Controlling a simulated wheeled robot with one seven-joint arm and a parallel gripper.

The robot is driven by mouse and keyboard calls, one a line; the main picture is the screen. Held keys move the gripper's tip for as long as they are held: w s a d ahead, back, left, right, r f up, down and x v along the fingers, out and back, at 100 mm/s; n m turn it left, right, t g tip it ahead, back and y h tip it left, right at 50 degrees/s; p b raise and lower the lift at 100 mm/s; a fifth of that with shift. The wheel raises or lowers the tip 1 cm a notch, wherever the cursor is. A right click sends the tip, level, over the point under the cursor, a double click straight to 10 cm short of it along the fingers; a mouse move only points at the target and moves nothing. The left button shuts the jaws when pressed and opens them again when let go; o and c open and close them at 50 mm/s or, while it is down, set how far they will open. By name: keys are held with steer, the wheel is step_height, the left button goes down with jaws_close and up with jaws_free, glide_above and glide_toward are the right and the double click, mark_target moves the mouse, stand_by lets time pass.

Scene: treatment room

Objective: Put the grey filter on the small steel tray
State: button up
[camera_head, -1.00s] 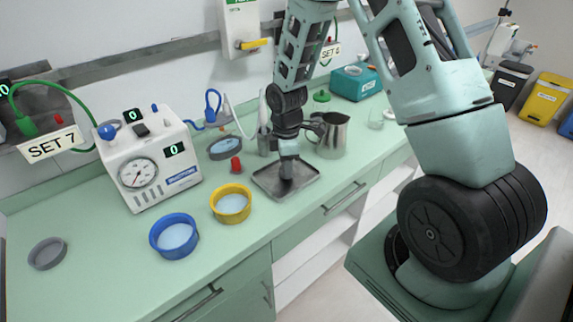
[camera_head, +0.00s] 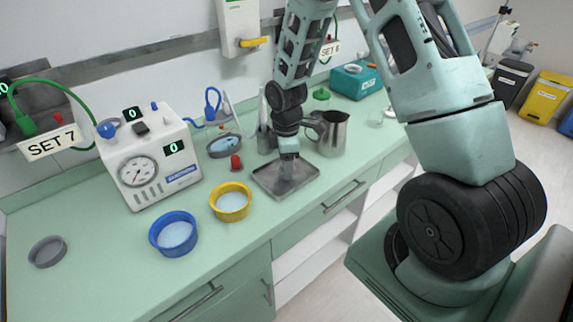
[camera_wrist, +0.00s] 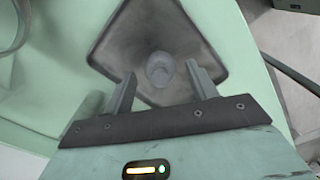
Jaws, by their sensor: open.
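The grey filter (camera_wrist: 160,70) looks like a small grey cylinder. In the wrist view it stands on the small steel tray (camera_wrist: 125,38), inside the rim and apart from the tray's edges. My gripper (camera_wrist: 160,76) is open, with one finger on each side of the filter and a gap visible beside it. In the head view my gripper (camera_head: 289,158) is low over the steel tray (camera_head: 304,184), which lies on the green counter. There the filter is mostly hidden by the fingers and hard to make out.
A metal jug (camera_head: 331,133) stands close behind the tray at the right. A red cap (camera_head: 236,162), a yellow dish (camera_head: 231,203) and a blue dish (camera_head: 174,235) stand to the left. A shallow grey dish (camera_head: 47,252) lies far left. A white gauge unit (camera_head: 150,165) stands at the wall.

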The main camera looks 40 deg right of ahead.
step_height(320, 180, up, 11)
steer(key=b, duration=0.1)
steer(key=s+a+r+m, duration=0.15)
steer(key=s+a, duration=0.25)
steer(key=a, duration=0.4)
steer(key=s+a+r, duration=0.3)
steer(key=s+a, duration=0.2)
steer(key=a, duration=0.4)
steer(key=s+a+m, duration=0.1)
steer(key=s+a, duration=0.3)
steer(key=s, duration=0.4)
steer(key=s+a+r+m, duration=0.1)
steer(key=s+a+m, duration=0.1)
steer(key=s, duration=0.5)
steer(key=shift+s+a+r+y, duration=0.15)
steer(key=shift+s+a+y, duration=0.2)
steer(key=shift+a, duration=0.5)
